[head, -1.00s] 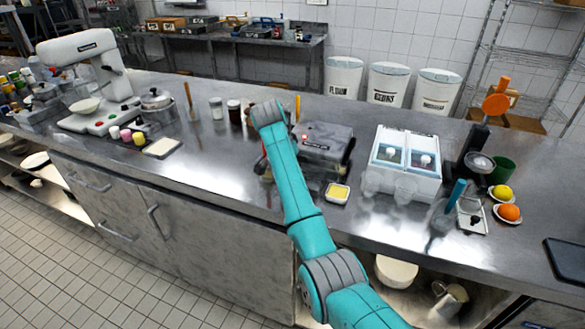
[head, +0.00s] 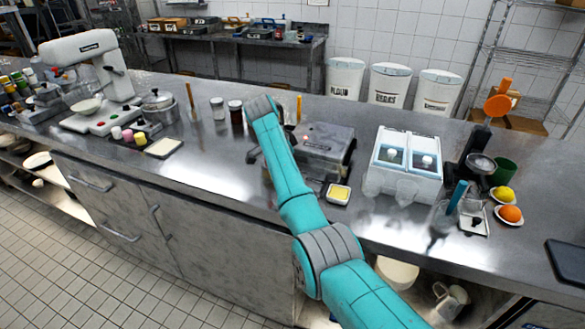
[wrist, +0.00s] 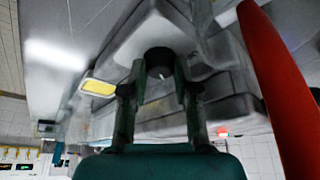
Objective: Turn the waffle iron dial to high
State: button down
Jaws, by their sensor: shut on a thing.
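The waffle iron (head: 328,141) is a grey box on the steel counter, partly hidden behind my teal arm in the head view. In the wrist view its grey body (wrist: 232,106) fills the middle. Its black round dial (wrist: 158,58) has a short white mark near its lower edge in that picture. My gripper (wrist: 160,78) has one finger on each side of the dial and is shut on it. My arm hides the dial and most of the gripper in the head view. The dial's setting labels cannot be read.
A red bar (wrist: 278,90) runs close along the right of the wrist view, and a red light (wrist: 222,132) glows nearby. A yellow-filled dish (head: 339,193) sits before the iron. A white two-bin dispenser (head: 405,165) stands right. Jars (head: 235,112) stand left.

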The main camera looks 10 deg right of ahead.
jog(key=c, duration=0.9)
grip_release()
jog(key=shift+v, duration=3.75)
